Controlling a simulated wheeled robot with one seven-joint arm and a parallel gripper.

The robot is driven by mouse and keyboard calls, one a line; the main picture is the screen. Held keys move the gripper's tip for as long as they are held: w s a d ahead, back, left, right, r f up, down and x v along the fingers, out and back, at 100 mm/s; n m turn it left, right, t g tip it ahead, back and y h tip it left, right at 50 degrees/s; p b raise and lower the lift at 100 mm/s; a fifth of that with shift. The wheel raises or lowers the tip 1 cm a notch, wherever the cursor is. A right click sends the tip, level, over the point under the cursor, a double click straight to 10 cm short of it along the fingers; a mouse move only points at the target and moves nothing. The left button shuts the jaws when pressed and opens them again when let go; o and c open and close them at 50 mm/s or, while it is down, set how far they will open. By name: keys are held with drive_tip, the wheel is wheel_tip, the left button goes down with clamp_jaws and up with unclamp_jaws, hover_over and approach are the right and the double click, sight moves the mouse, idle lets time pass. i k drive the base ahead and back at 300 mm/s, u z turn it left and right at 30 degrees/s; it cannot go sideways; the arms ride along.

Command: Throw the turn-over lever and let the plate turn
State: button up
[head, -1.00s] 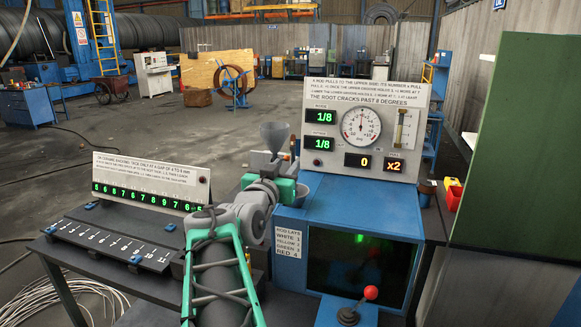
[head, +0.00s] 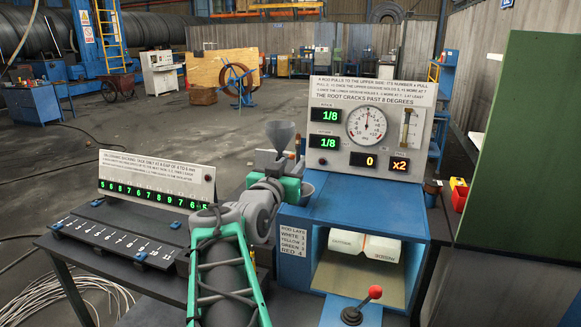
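The red-knobbed lever (head: 375,292) stands on a dark round base at the front of the blue cabinet (head: 425,228), leaning right. The cabinet's front is open and lit inside. Two whitish labelled pieces (head: 381,248) show under its top, above a beige floor (head: 358,279); I cannot tell which part is the plate. My arm reaches in from the bottom, its wrist left of the cabinet and well apart from the lever. My gripper's fingers are not clearly seen beside the green parts there.
A gauge panel (head: 325,165) on the cabinet reads 1/8, 1/8, 0 and x2. A numbered rail (head: 110,241) and a display board (head: 150,166) are on the left bench. A green panel stands at right.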

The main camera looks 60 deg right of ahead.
sight(375, 292)
drive_tip(key=z, duration=2.9)
